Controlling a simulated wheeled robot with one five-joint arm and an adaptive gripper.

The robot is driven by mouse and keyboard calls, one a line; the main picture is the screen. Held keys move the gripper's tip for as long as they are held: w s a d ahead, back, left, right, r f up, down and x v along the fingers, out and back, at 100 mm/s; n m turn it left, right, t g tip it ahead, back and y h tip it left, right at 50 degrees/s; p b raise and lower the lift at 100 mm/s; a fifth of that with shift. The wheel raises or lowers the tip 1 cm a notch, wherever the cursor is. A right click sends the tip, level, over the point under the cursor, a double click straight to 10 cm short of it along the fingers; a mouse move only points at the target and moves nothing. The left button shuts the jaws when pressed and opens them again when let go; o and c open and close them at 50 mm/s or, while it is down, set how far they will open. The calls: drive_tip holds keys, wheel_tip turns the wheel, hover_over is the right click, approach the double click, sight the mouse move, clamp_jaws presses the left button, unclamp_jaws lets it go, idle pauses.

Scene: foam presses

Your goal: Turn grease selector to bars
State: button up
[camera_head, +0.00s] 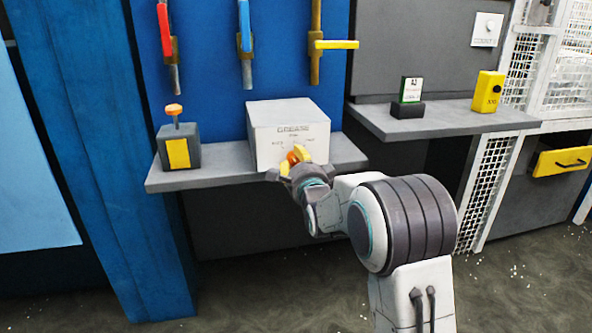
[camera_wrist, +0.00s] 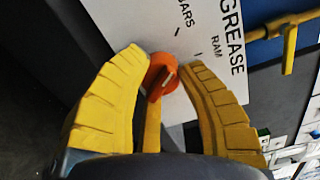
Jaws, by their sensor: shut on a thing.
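The grease selector is a white box (camera_head: 278,136) marked GREASE, standing on a grey shelf. Its orange knob (camera_head: 294,157) is on the front face. In the wrist view the knob (camera_wrist: 158,70) sits between the yellow fingers of my gripper (camera_wrist: 162,60), which are shut on it. A pale mark on the knob slants up and right, roughly toward the tick by RAM; its exact setting is hard to tell. The word BARS (camera_wrist: 184,17) is printed to the left of RAM (camera_wrist: 216,47). In the head view my gripper (camera_head: 292,160) partly hides the knob and dial.
A grey box with a yellow panel and orange-topped plunger (camera_head: 178,145) stands left on the shelf (camera_head: 215,176). Red, blue and yellow valve handles (camera_head: 335,45) hang above. A right shelf (camera_head: 440,122) holds a green-and-white item (camera_head: 411,90) and a yellow box (camera_head: 488,92).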

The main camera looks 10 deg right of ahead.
drive_tip(key=shift+r+n+b, duration=0.1)
drive_tip(key=shift+n+b, duration=0.5)
drive_tip(key=shift+n, duration=0.2)
drive_tip(key=shift+r, duration=0.1)
drive_tip(key=o, duration=1.2)
drive_tip(key=s, duration=1.2)
